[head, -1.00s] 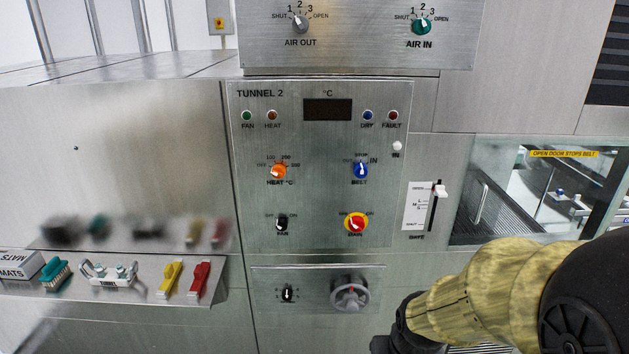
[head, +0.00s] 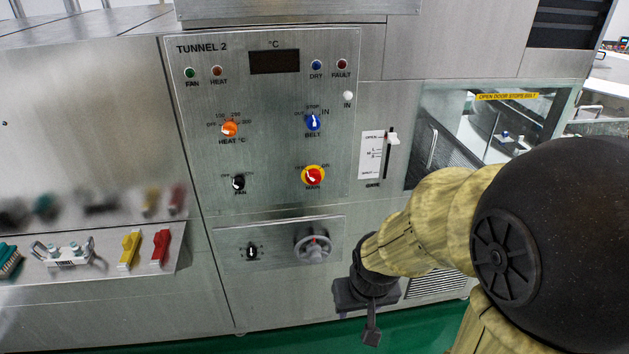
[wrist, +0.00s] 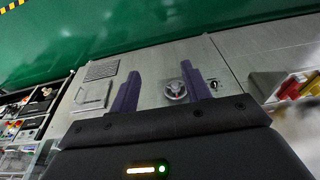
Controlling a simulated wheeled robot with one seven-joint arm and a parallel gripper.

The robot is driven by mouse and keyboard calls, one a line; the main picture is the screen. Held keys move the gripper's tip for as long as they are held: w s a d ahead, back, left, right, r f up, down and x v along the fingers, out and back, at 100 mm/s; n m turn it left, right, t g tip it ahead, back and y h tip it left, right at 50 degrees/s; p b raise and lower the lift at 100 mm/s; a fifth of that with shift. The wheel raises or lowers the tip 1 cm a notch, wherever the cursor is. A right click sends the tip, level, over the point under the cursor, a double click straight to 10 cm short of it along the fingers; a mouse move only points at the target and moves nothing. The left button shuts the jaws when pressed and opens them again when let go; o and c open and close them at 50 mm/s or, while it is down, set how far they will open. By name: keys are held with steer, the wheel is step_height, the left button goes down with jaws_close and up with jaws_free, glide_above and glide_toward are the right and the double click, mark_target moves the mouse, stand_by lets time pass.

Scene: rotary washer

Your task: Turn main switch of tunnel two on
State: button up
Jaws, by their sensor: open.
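The tunnel 2 panel (head: 275,150) is upright in the middle of the head view. Its main switch (head: 313,176) is a red knob on a yellow round plate at the panel's lower right. Its exact setting is too small to read. My gripper (head: 371,330) is below and right of the panel in the head view, apart from the switch. In the wrist view my gripper (wrist: 165,80) shows two purple fingers spread apart with nothing held. The grey handwheel (wrist: 175,91) shows between the fingers, beyond them. The main switch cannot be made out in the wrist view.
Around the main switch are the black fan knob (head: 238,183), blue belt knob (head: 313,122) and orange heat knob (head: 229,129). A grey handwheel (head: 314,244) sits below. A ledge with a yellow handle (head: 130,249) and red handle (head: 161,247) juts out left. Green floor lies below.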

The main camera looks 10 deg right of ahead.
mark_target(315, 180)
steer(key=o, duration=0.4)
steer(key=shift+w, duration=0.35)
steer(key=shift+c, duration=0.2)
steer(key=w+f+n+t+y+p, duration=0.1)
steer(key=w+n+t+p, duration=0.3)
steer(key=w, duration=1)
steer(key=w+d+f+n+t+y+p, duration=0.1)
steer(key=w+n+t+p, duration=0.3)
steer(key=w+t, duration=0.7)
steer(key=shift+w+f+p, duration=0.55)
steer(key=shift+w+f, duration=0.1)
steer(key=shift+w, duration=1.25)
steer(key=shift+d, duration=0.1)
steer(key=w+p, duration=0.2)
steer(key=w, duration=0.3)
steer(key=w+a+p, duration=0.1)
steer(key=w+p, duration=0.1)
steer(key=w, duration=0.4)
steer(key=w+a+p, duration=0.1)
steer(key=w+p, duration=0.1)
steer(key=w, duration=0.4)
steer(key=shift+w, duration=0.15)
steer(key=c, duration=1)
